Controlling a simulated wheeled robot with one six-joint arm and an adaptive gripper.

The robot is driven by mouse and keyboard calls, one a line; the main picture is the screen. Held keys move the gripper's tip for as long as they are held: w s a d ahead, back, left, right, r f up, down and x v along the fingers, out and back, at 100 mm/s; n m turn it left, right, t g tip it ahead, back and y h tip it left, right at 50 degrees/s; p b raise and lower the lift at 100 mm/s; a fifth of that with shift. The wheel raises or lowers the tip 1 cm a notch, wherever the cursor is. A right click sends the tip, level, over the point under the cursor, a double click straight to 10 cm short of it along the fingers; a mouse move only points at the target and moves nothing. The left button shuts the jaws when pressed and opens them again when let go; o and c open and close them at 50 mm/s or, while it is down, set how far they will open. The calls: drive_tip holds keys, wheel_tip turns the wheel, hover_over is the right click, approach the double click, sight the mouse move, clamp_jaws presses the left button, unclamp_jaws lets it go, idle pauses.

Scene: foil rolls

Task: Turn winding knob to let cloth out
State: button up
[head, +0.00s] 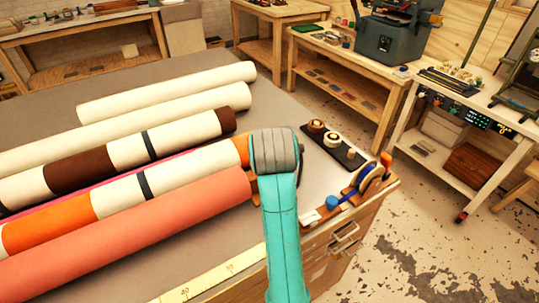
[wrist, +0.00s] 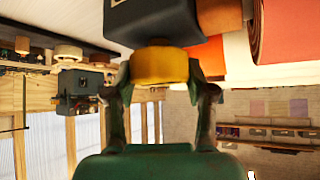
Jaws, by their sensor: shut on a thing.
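My gripper (wrist: 164,72) is shut on a yellow winding knob (wrist: 164,64) in the wrist view, with one finger at each side of it. The knob sits against a dark block (wrist: 150,22). An orange roll end (wrist: 222,16) and a salmon roll (wrist: 288,30) show beside the block. In the head view my teal arm hides the knob and gripper. There the orange, white and dark-banded roll (head: 180,177) ends at my arm, and the salmon cloth roll (head: 130,240) lies just in front of it.
A brown-and-white roll (head: 80,172) and cream rolls (head: 170,92) lie farther back on the grey table (head: 35,115). Right of my arm are a black strip with small spools (head: 333,139) and a blue tape dispenser (head: 371,180). A yellow ruler (head: 205,283) runs along the front edge.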

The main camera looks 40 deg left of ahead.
drive_tip(key=n+g+y, duration=0.1)
drive_tip(key=n, duration=0.1)
drive_tip(key=n+g+y, duration=0.1)
drive_tip(key=n, duration=0.1)
drive_tip(key=shift+w+d+n+g, duration=0.1)
drive_tip(key=shift+n+g, duration=0.2)
drive_tip(key=n+g+y, duration=0.1)
drive_tip(key=n+g, duration=0.1)
drive_tip(key=n, duration=0.1)
drive_tip(key=shift+n+g, duration=0.4)
drive_tip(key=n+g, duration=0.3)
drive_tip(key=n, duration=0.1)
drive_tip(key=shift+n+g+h, duration=0.4)
drive_tip(key=shift+n+g, duration=1.1)
drive_tip(key=shift+n, duration=0.7)
drive_tip(key=shift+f, duration=0.1)
drive_tip(key=o, duration=1.2)
drive_tip(key=shift+c, duration=0.2)
